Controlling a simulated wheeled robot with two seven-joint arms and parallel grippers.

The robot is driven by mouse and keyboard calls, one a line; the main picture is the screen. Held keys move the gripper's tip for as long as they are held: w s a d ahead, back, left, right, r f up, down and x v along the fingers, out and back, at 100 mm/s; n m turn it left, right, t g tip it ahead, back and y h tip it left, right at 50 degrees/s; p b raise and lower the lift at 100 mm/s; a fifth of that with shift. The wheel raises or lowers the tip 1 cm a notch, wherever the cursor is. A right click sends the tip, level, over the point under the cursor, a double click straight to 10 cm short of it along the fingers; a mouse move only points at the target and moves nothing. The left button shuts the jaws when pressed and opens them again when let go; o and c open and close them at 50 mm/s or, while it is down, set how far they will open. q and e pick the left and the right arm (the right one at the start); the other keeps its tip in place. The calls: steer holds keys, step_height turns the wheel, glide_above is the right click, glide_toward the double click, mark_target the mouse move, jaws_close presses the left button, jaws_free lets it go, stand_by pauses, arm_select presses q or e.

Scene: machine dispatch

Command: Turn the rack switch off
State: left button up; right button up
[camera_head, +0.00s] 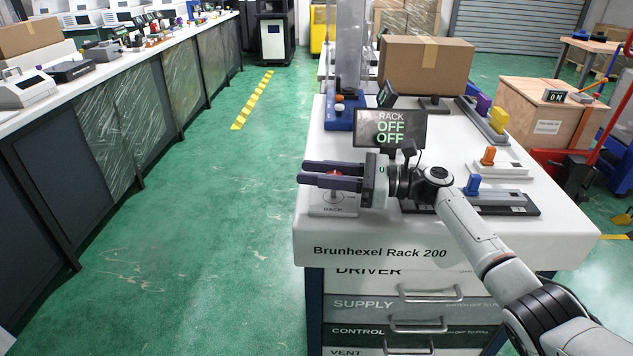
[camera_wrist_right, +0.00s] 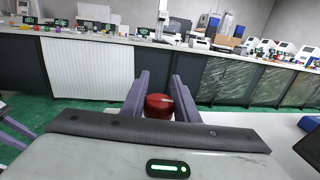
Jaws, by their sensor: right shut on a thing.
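The rack switch is a red knob (camera_wrist_right: 158,105) on a pale plate labelled RACK (camera_head: 333,209), at the near left corner of the white Brunhexel Rack 200 bench (camera_head: 450,245). My right gripper (camera_head: 332,175) reaches in from the right over the plate. In the wrist view, the purple fingers of my right gripper (camera_wrist_right: 158,98) stand on both sides of the knob and are shut on it. The fingers hide most of the knob in the head view. The display (camera_head: 391,129) behind reads RACK, OFF, OFF. Purple fingers, seemingly my left gripper's (camera_wrist_right: 18,130), show partly at the wrist view's left edge.
An orange switch (camera_head: 488,156) and a blue switch (camera_head: 473,184) stand right of my gripper. A cardboard box (camera_head: 426,66) stands at the back of the bench.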

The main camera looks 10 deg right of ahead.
steer(key=shift+a, duration=0.1)
stand_by(0.4)
steer(key=o, duration=1.1)
steer(key=shift+c, duration=0.2)
step_height(320, 180, up, 10)
steer(key=p, duration=0.1)
